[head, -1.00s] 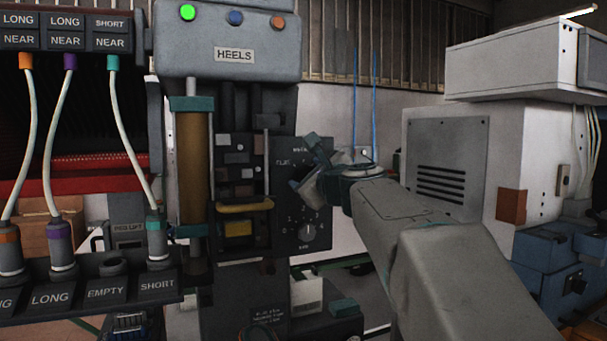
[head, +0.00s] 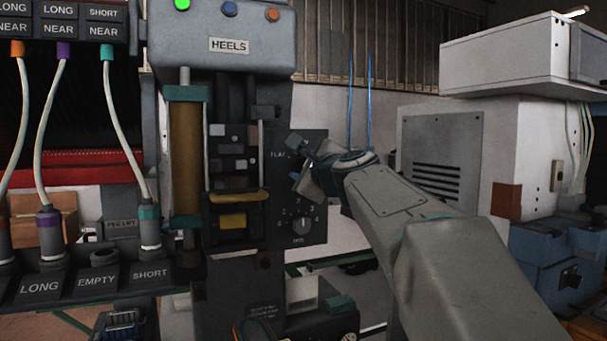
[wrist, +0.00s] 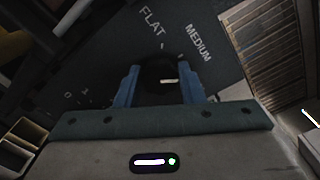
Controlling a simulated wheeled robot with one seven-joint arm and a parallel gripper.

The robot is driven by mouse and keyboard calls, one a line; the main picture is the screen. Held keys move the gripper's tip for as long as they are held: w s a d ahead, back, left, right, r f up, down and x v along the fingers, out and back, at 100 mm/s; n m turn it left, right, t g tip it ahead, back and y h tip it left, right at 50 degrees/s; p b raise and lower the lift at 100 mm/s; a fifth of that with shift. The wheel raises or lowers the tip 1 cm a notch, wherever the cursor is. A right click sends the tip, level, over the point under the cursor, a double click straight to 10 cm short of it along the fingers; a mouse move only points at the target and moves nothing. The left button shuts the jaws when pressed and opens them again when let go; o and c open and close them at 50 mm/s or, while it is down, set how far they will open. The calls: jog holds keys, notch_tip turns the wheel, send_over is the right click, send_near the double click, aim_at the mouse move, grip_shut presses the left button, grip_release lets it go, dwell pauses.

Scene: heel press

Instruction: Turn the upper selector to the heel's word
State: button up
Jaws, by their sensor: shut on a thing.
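The upper selector (wrist: 155,70) is a dark round knob on the dark panel (head: 318,238) at the right of the press. In the wrist view my gripper (wrist: 164,82) has its two blue fingers on either side of the knob, shut on it. A short pale mark shows on the knob; I cannot tell which word it points at. The words FLAT (wrist: 151,21) and MEDIUM (wrist: 199,42) are printed beyond it. In the head view my gripper (head: 303,165) covers the knob, and FLAT (head: 278,154) shows to its left. No heel can be made out for certain.
A lower numbered dial (head: 302,225) sits just below my gripper on the same panel. The HEELS sign (head: 229,46) is on the press head. A rack with plugs and cables (head: 97,282) stands at left, and a grey cabinet (head: 450,145) stands to the right of my arm.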

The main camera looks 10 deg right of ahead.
jog(key=n+b, duration=0.2)
jog(key=n, duration=0.2)
jog(key=shift+f+n+b, duration=0.25)
jog(key=shift+n+b, duration=0.05)
jog(key=shift+b, duration=0.1)
jog(key=shift+f+n+b, duration=0.15)
jog(key=shift+n+b, duration=3.4)
jog(key=shift+n, duration=2.25)
jog(key=o, duration=1)
jog(key=s+d+b, duration=0.2)
jog(key=s+b, duration=0.1)
jog(key=s, duration=1)
jog(key=shift+s+d, duration=0.3)
jog(key=shift+d, duration=0.1)
